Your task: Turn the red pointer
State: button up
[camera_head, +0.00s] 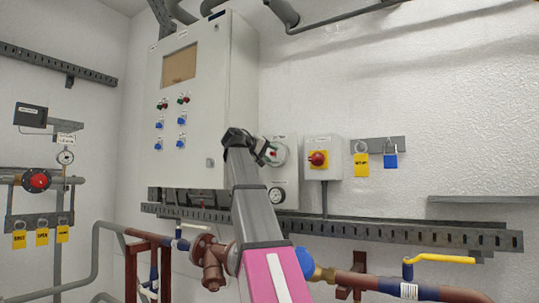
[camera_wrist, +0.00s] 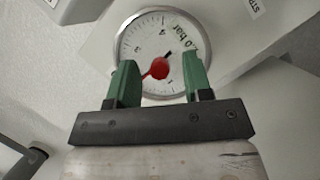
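The red pointer (camera_wrist: 159,69) has a round red hub at the middle of a white round gauge (camera_wrist: 150,38) with a metal rim. A thin red arm runs from the hub to the lower left, and a short black needle tip shows at its upper right. My gripper (camera_wrist: 160,64) has two green fingers, open, one on each side of the hub. A gap shows on each side; depth to the dial is hard to judge. In the head view my gripper (camera_head: 266,153) is at the gauge (camera_head: 281,152), right of the grey cabinet, and partly covers it.
The control cabinet (camera_head: 209,110) stands close left of my arm. Pipes run below.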

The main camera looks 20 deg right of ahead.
jog(key=v, duration=1)
jog(key=shift+a, duration=0.35)
jog(key=shift+s, duration=0.15)
